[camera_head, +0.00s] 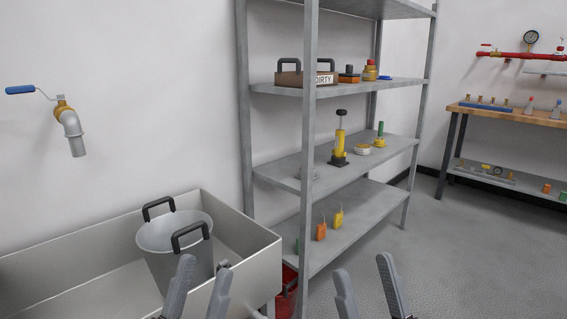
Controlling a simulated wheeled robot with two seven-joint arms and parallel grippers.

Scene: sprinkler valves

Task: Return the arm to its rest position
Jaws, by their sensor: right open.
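My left gripper (205,265) is at the bottom edge, in front of the sink. Its two grey fingers stand apart with nothing seen between them. My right gripper (362,266) is at the bottom edge, right of centre, over the grey floor. Its fingers are also spread, with nothing between them. Only the fingers of each gripper show; the arms are below the picture.
A metal sink (254,247) at left holds a grey bucket (168,238) with black handles. A blue-handled tap (66,115) is on the wall above. A metal shelf rack (309,130) stands in the middle. A workbench (520,115) is at right. Floor between is clear.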

